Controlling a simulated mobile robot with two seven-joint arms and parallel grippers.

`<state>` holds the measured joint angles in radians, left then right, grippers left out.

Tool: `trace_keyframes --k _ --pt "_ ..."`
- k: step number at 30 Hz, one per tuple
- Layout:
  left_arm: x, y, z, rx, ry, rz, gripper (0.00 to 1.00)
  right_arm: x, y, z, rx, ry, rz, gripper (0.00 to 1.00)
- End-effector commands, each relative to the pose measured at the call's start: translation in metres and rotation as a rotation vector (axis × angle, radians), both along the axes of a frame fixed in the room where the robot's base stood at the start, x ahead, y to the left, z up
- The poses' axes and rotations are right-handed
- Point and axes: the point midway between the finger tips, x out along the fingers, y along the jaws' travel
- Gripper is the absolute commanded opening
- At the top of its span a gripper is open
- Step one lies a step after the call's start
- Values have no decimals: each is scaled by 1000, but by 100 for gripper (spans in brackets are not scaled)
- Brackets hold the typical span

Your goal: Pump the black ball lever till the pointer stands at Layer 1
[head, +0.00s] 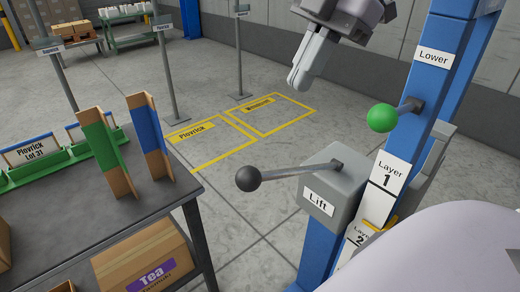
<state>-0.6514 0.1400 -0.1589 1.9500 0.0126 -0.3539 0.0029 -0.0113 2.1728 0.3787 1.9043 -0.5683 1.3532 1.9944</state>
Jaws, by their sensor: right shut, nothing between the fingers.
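The black ball lever (248,178) sticks out to the left from a grey box labelled Lift (345,200), its rod roughly level. The Layer 1 plate (386,182) is on the blue post beside the box, with the Layer 2 plate (358,238) below it, partly hidden. A small yellow piece (394,221) shows by the lower edge of the Layer 1 plate; I cannot tell whether it is the pointer. My right gripper (297,82) is shut and empty, above and to the right of the black ball, clear of it. My left gripper is out of view.
A green ball lever (382,117) stands near the Lower label (434,57) on the blue post. A dark table (150,205) at left holds upright boards and green trays, with a Tea carton (145,262) underneath. Yellow floor outlines (222,162) lie behind.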

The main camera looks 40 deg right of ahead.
Motion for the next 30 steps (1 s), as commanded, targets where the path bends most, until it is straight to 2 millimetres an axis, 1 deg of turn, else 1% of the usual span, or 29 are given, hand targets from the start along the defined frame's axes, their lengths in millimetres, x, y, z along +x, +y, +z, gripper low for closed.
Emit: trace_keyframes --k 5,8,15,19,24,30 --pt "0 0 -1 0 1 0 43 1 5 -11 1 4 2 0" --pt "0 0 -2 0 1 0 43 3 11 -27 3 6 3 0" --pt "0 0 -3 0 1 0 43 8 32 -73 0 7 3 0" --pt "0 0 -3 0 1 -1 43 11 42 -94 1 6 3 0" --pt "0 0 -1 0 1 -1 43 15 51 -112 2 3 1 0" --pt "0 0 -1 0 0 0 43 17 56 -124 1 0 -1 0"
